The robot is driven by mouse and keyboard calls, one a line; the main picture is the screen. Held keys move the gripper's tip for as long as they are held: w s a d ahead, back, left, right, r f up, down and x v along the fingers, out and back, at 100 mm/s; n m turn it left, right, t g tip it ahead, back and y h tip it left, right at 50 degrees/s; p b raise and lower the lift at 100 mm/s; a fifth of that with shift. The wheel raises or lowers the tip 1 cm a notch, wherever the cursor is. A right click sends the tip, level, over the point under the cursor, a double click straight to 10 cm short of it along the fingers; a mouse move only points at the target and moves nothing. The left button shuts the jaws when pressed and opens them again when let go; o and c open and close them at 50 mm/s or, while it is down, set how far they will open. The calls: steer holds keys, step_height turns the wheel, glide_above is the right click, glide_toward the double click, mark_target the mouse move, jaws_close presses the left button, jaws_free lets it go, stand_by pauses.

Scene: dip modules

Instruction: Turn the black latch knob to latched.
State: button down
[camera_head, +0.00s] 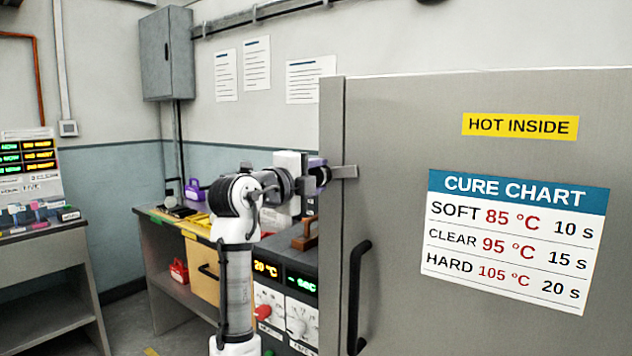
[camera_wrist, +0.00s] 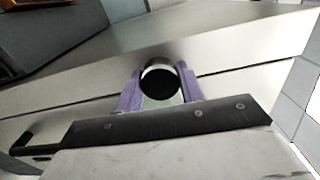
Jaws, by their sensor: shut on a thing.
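The black latch knob (camera_wrist: 159,82) is a round black disc with a pale metal rim, in the middle of the wrist view. My gripper (camera_wrist: 160,88) has its purple fingers on either side of the knob and is shut on it. In the head view my gripper (camera_head: 318,172) is at the left edge of the large grey door (camera_head: 400,130).
The door has a black handle (camera_head: 358,298), a yellow HOT INSIDE sign (camera_head: 520,126) and a cure chart. Left of it stands a control panel with red and white knobs (camera_head: 297,325). A workbench (camera_head: 165,225) with small items is behind my arm.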

steer(key=shift+f+m, duration=0.1)
steer(key=shift+m, duration=0.8)
steer(key=c, duration=0.9)
jaws_free()
steer(key=b+v, duration=0.3)
steer(key=v, duration=1.1)
